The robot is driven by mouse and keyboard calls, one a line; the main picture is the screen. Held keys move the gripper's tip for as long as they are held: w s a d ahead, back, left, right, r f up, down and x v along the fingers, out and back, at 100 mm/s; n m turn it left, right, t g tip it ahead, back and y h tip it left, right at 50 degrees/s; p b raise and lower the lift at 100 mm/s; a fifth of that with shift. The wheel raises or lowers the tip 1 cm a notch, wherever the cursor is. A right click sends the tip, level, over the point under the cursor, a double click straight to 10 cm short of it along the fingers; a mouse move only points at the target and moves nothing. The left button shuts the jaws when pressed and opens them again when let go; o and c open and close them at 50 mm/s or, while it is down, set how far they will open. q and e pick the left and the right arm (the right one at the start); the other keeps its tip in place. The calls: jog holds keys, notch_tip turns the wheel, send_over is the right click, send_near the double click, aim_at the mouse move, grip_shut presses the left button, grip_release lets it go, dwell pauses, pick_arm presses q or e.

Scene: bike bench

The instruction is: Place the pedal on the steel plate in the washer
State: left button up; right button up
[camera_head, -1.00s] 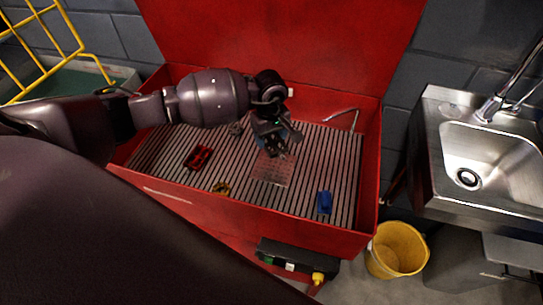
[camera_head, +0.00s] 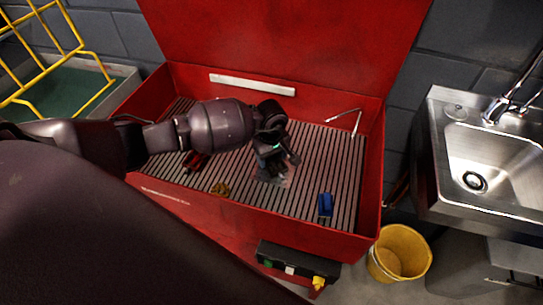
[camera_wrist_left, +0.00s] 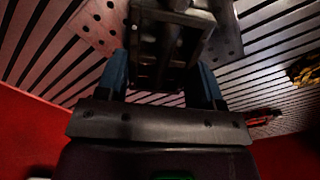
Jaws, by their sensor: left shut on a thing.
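The washer is a red tub (camera_head: 225,222) with a slatted floor and a raised red lid. My left gripper (camera_head: 271,172) is over the middle of that floor and hides most of the steel plate (camera_head: 287,181). In the left wrist view my gripper (camera_wrist_left: 162,80), with blue fingers, is shut on the dark pedal (camera_wrist_left: 168,45). The perforated plate (camera_wrist_left: 95,25) shows on both sides of the pedal there. The pedal is over or on the plate; I cannot tell whether they touch. My right gripper is not in view.
On the slats are a red-and-black part (camera_head: 194,163), a brass-coloured part (camera_head: 220,189) and a blue block (camera_head: 325,204). A thin bent spout (camera_head: 345,116) is at the back right. The right slats are mostly clear. A sink (camera_head: 490,160) and yellow bucket (camera_head: 400,252) stand outside.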

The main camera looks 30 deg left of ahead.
pick_arm(q)
jog(key=shift+f, duration=0.2)
jog(key=o, duration=1)
jog(key=shift+c, duration=0.2)
jog(key=shift+o, duration=0.3)
jog(key=shift+r, duration=0.15)
